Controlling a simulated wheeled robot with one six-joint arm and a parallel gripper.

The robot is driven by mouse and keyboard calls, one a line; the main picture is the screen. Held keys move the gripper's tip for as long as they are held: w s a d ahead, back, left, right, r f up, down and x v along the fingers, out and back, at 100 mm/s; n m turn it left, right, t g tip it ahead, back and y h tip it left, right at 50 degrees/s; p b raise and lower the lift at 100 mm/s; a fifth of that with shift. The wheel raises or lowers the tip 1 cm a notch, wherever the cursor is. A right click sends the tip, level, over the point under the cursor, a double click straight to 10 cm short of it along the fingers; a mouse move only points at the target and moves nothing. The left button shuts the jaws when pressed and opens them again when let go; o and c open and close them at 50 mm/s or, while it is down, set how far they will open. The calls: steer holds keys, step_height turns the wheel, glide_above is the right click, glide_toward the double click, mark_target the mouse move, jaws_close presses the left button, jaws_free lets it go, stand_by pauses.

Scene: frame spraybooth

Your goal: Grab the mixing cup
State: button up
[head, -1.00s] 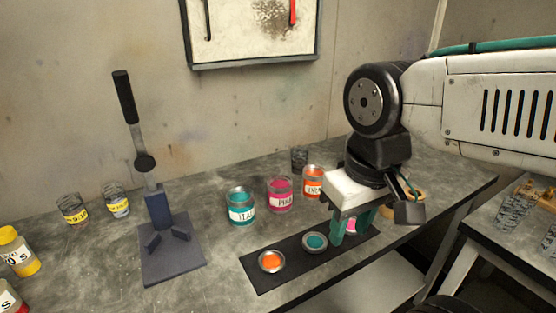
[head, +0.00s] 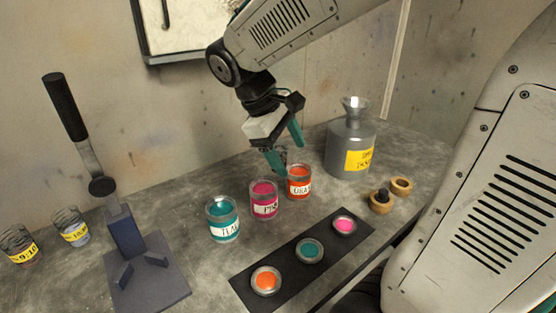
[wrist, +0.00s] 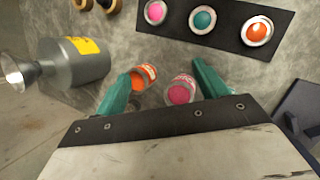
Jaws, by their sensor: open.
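In the wrist view my gripper (wrist: 161,70) spans the orange jar (wrist: 143,77) and the pink jar (wrist: 181,90), which lie beyond the fingers. I cannot make out the cup clearly there, nor whether a finger touches it.
A teal jar (head: 223,219) stands left of the pink one. A grey canister (head: 350,148) stands to the right. A lever press (head: 124,235) and labelled clear cups (head: 70,226) stand left.

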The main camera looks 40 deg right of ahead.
steer(key=w+d+f+n+h, duration=0.2)
steer(key=w+f+n, duration=0.1)
steer(key=w+f, duration=0.2)
steer(key=w+d+f+n+g+h, duration=0.1)
steer(key=w+f, duration=0.4)
steer(key=w, duration=0.5)
steer(key=w+d+f+n+g+h, duration=0.1)
steer(key=w+d+f+n+h, duration=0.2)
steer(key=w, duration=0.5)
steer(key=shift+d+f+n+h, duration=0.15)
steer(key=shift+f+n+h, duration=0.8)
steer(key=shift+h, duration=0.15)
steer(key=shift+w+d+f, duration=0.1)
steer(key=shift+w+f, duration=0.1)
steer(key=shift+f, duration=0.05)
steer(key=x, duration=0.7)
steer(key=shift+d+f, duration=0.2)
steer(key=shift+d, duration=0.15)
steer(key=c, duration=1.1)
